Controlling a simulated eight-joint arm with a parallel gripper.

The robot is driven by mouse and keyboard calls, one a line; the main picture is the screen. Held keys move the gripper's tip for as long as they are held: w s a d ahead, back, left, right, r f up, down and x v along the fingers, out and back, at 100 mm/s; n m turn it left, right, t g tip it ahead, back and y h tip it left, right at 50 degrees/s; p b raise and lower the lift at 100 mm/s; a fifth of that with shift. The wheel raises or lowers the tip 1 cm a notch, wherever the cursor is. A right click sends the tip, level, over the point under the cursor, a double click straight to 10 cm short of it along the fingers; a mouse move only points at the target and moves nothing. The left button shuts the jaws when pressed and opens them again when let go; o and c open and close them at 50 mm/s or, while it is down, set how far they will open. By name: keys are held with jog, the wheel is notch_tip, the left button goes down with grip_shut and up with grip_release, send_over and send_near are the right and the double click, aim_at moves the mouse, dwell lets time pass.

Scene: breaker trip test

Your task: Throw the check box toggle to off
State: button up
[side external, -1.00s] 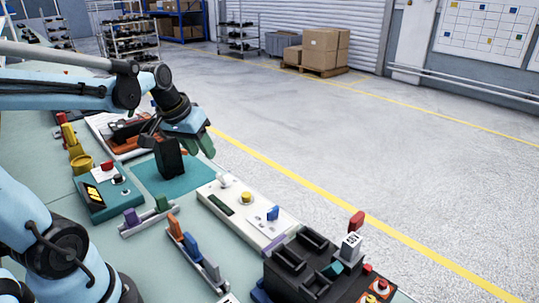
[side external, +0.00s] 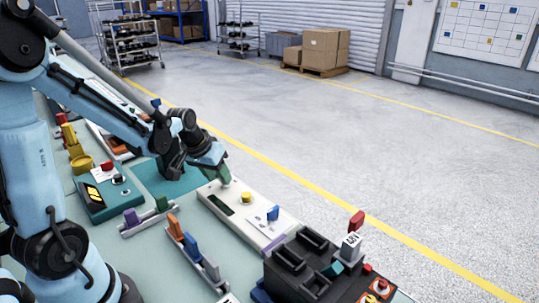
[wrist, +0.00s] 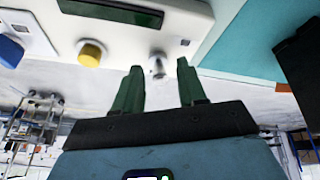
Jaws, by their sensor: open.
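A white check box (side external: 234,221) lies on the bench with controls on its top. A small silver toggle (wrist: 158,67) shows in the wrist view near the box's edge, between and just beyond my fingertips. In the side view my gripper (side external: 224,176) covers it. My gripper (wrist: 158,72) is open with two green fingers, pointing down at the box, and nothing is held. Whether a finger touches the toggle I cannot tell.
On the box are a yellow knob (side external: 245,197), a blue switch (side external: 273,213) and a dark green window (side external: 220,205). A teal mat (side external: 150,178) lies beside it, with a black block (wrist: 303,62). A black slotted holder (side external: 300,267) stands in front.

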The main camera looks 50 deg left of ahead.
jog(key=shift+w+f, duration=0.2)
jog(key=shift+f, duration=0.35)
grip_shut()
jog(key=shift+w, duration=0.1)
jog(key=g, duration=0.1)
jog(key=w+g, duration=0.1)
jog(key=g, duration=0.1)
jog(key=shift+w+r+g, duration=0.15)
jog(key=shift+r+g, duration=0.05)
jog(key=shift+g, duration=0.1)
jog(key=shift+w+d+g, duration=0.1)
jog(key=shift+w+g, duration=0.2)
jog(key=shift+g, duration=0.55)
jog(key=shift+w+g, duration=0.3)
jog(key=shift+g, duration=0.55)
